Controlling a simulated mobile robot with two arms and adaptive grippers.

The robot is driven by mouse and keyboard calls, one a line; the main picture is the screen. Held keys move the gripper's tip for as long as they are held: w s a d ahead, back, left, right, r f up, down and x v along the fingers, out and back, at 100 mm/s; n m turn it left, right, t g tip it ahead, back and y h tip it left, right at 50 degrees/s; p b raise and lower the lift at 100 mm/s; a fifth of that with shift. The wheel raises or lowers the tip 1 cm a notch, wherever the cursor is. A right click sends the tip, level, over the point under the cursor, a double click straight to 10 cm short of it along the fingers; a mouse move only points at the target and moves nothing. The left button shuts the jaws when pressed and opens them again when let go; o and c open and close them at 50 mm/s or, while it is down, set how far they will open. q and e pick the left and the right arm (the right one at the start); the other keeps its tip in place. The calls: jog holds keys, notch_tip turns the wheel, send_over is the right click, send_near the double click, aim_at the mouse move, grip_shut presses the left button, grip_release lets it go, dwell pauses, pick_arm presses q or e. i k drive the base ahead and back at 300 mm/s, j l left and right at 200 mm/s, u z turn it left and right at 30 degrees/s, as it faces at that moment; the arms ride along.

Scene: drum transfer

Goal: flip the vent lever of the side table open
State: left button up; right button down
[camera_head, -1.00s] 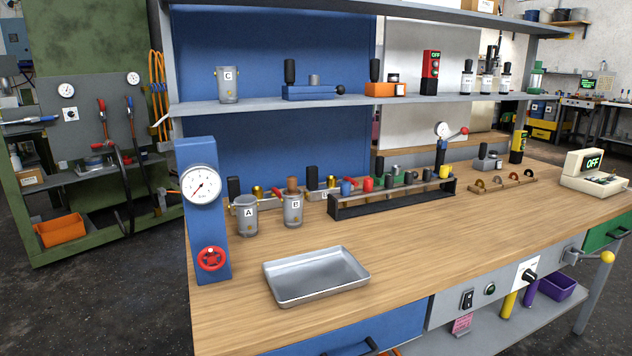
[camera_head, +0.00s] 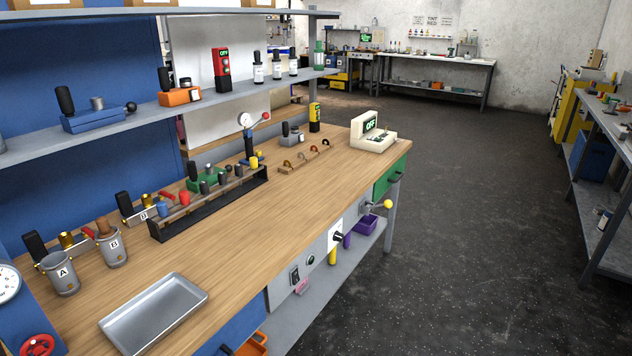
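Neither of my grippers is in view. No lever can be clearly made out as the vent lever of the side table. A grey table (camera_head: 605,165) stands at the right edge, cut off by the picture, with small items on top too small to tell apart. Another table (camera_head: 440,60) stands by the back wall. On the near workbench (camera_head: 255,230), a lever with a yellow ball knob (camera_head: 388,204) sticks out at the front right corner.
A metal tray (camera_head: 153,315), cups A (camera_head: 62,275) and B (camera_head: 112,248), and a black rack (camera_head: 210,207) stand on the workbench. A beige OFF device (camera_head: 373,133) sits at its far right end. The dark floor (camera_head: 480,210) between workbench and right table is clear.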

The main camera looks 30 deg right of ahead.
aim_at(388, 203)
jog(key=z, duration=1.55)
jog(key=i+l, duration=0.2)
jog(key=i, duration=0.25)
jog(key=i+l, duration=0.25)
jog(key=i, duration=0.2)
jog(key=i+l, duration=0.2)
jog(key=i, duration=0.25)
jog(key=i+l, duration=0.2)
jog(key=i, duration=0.25)
